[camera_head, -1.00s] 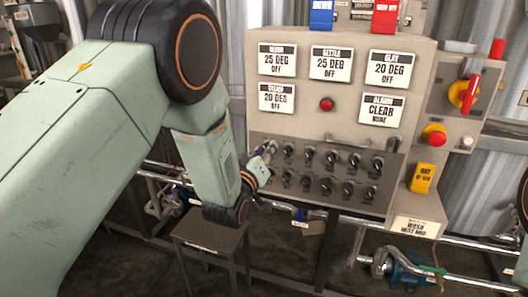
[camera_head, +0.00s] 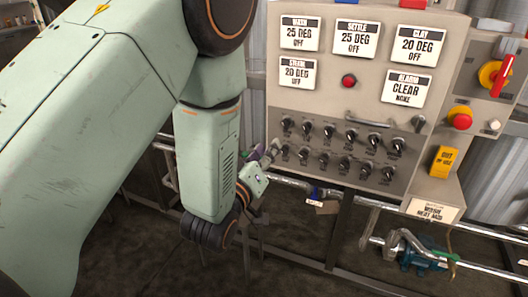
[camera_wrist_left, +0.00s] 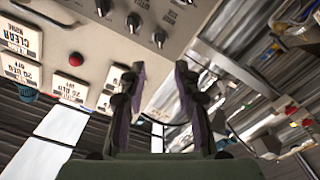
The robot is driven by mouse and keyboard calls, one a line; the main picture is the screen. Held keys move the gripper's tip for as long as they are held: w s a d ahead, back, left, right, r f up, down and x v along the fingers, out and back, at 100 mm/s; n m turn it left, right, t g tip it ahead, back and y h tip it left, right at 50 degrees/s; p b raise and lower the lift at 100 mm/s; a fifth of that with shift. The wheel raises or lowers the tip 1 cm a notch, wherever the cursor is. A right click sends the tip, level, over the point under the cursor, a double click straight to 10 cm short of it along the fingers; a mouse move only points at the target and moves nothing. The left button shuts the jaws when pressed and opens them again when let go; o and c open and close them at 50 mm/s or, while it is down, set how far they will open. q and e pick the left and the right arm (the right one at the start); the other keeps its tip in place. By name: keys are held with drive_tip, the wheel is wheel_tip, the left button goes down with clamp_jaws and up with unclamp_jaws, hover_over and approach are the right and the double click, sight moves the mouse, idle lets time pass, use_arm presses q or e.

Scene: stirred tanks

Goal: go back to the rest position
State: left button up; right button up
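My left gripper (camera_head: 268,157) is at the end of my green left arm, beside the left end of the knob rows on the control panel (camera_head: 325,93). In the left wrist view its two dark fingers (camera_wrist_left: 160,72) stand apart with nothing between them. The panel shows tilted there, with a few black knobs beyond the fingertips. The gripper looks clear of the knobs, though the exact gap is hard to judge. My right gripper is in neither view now.
Horizontal pipes (camera_head: 470,233) and a teal pump (camera_head: 422,258) lie below at the right. The floor under my left arm looks mostly open.

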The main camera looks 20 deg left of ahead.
use_arm(q)
drive_tip(key=shift+s, duration=0.2)
drive_tip(key=shift+f, duration=0.1)
drive_tip(key=s+a+f+m+g, duration=0.15)
drive_tip(key=s+f+g, duration=0.3)
drive_tip(key=f, duration=0.45)
drive_tip(key=s+a+f+m+g, duration=0.1)
drive_tip(key=s+f+m+g, duration=0.25)
drive_tip(key=s+f, duration=0.4)
drive_tip(key=s+f+g, duration=0.5)
drive_tip(key=s+f, duration=0.2)
drive_tip(key=s, duration=0.5)
drive_tip(key=s+f+g, duration=0.5)
drive_tip(key=s+f, duration=0.1)
drive_tip(key=s, duration=0.5)
drive_tip(key=shift+s+a+f+y, duration=0.3)
drive_tip(key=shift+s+f, duration=0.05)
drive_tip(key=shift+o, duration=0.2)
